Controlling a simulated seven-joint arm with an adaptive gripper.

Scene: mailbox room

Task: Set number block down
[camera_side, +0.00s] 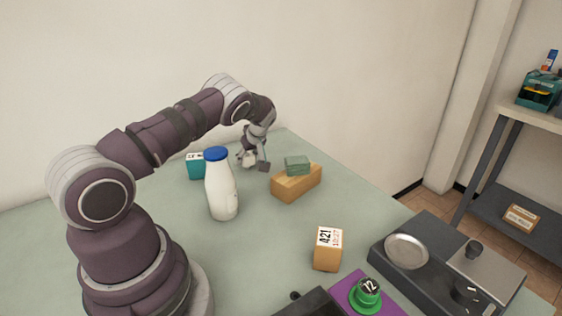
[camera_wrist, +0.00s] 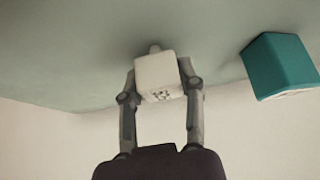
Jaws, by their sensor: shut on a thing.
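In the wrist view, my gripper (camera_wrist: 160,92) is shut on a white block (camera_wrist: 157,74) with small dark markings on one face. I take it to be the number block, though the marking is too small to read. In the side view, my gripper (camera_side: 254,163) is low over the far part of the table, behind the bottle, and the white block (camera_side: 249,158) shows partly between its fingers. I cannot tell whether the block touches the table.
A teal block (camera_side: 195,167) stands left of my gripper; it also shows in the wrist view (camera_wrist: 281,66). A white bottle (camera_side: 222,190) with a blue cap stands in front.

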